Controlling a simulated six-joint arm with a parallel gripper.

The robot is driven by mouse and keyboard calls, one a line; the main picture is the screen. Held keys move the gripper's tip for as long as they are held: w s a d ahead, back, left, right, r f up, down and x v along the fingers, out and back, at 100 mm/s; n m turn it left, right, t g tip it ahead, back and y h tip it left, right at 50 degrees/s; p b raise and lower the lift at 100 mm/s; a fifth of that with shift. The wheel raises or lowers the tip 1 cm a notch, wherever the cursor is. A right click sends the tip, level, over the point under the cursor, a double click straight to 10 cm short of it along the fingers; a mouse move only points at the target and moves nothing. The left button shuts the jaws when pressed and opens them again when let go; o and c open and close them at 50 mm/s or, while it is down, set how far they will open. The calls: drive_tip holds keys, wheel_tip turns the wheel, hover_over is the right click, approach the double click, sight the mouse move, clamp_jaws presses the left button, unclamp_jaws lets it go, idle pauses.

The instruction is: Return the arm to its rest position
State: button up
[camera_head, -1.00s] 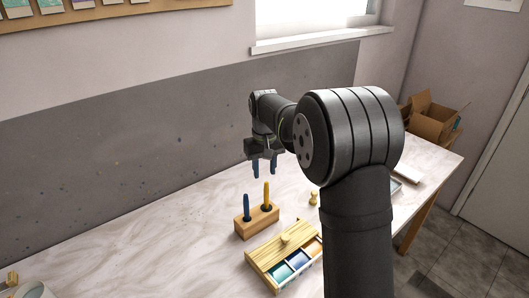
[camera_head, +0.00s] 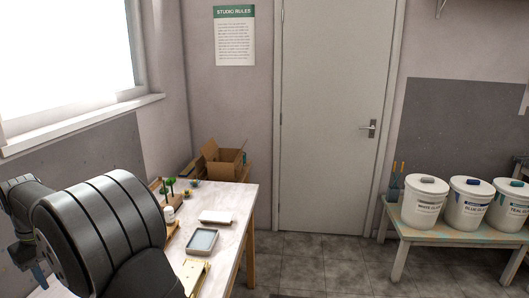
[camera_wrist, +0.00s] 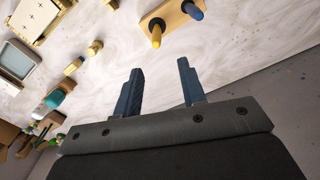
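My gripper (camera_wrist: 160,68) shows in the wrist view with its two blue fingers apart and nothing between them. It points over the marble-patterned table (camera_wrist: 225,50). In the head view my gripper (camera_head: 38,274) is at the lower left, partly cut off by the frame edge and my dark arm. A wooden holder (camera_wrist: 171,14) with a yellow tool (camera_wrist: 156,38) and a blue tool (camera_wrist: 193,10) stands beyond the fingertips in the wrist view, apart from them.
A grey tray (camera_head: 202,241), a white block (camera_head: 216,217) and a cardboard box (camera_head: 221,161) are at the table's far end. Lidded buckets (camera_head: 424,201) stand on a separate bench at right.

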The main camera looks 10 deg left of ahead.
drive_tip(key=f, duration=1.5)
drive_tip(key=shift+w+d+f, duration=0.15)
drive_tip(key=shift+w+f, duration=0.2)
drive_tip(key=shift+f, duration=0.05)
drive_tip(key=shift+r, duration=0.1)
drive_tip(key=shift+r, duration=0.1)
wheel_tip(320, 180, up, 17)
wheel_tip(320, 180, down, 18)
drive_tip(key=shift+r, duration=0.25)
wheel_tip(320, 180, up, 20)
drive_tip(key=f, duration=0.1)
wheel_tip(320, 180, down, 8)
drive_tip(key=shift+f, duration=0.15)
